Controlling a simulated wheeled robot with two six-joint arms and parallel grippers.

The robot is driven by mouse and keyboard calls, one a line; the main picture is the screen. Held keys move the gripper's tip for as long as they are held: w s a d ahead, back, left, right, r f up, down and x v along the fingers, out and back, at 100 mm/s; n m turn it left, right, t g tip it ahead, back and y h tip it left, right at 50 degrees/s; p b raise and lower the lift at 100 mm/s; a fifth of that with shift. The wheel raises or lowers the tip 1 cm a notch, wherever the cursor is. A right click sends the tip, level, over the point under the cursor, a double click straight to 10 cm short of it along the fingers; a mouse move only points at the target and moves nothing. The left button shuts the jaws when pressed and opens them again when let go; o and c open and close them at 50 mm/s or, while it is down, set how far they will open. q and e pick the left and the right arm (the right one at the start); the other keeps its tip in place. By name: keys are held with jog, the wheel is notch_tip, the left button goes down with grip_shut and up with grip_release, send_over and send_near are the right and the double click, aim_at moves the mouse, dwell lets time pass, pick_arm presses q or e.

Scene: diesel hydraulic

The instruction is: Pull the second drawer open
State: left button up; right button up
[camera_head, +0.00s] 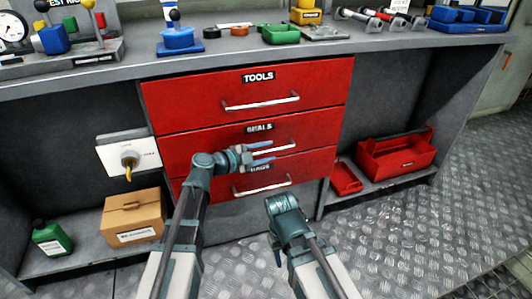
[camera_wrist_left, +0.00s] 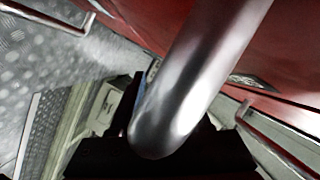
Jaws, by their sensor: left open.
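The red cabinet has three drawers, labelled TOOLS, SEALS and a partly hidden lowest label. The second drawer (camera_head: 185,148), marked SEALS, looks shut. Its silver handle (camera_head: 289,147) is partly hidden behind my left gripper (camera_head: 262,154), which is open in front of it. In the left wrist view, a silver handle bar (camera_wrist_left: 195,75) is very close and crosses the dark gripper parts; I cannot tell whether it is between the fingers. My right gripper (camera_head: 276,250) points down in front of the cabinet, below the drawers; its fingers are mostly hidden behind the wrist.
The top drawer (camera_head: 190,100) and lowest drawer (camera_head: 312,168) look shut. A cardboard box (camera_head: 133,217) and green bottle (camera_head: 51,238) stand on the left shelf. Red trays (camera_head: 398,155) lie on the right. The workbench (camera_head: 130,68) holds tools. Metal floor (camera_head: 430,230) is clear at right.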

pick_arm(q)
grip_shut()
dwell(1.4)
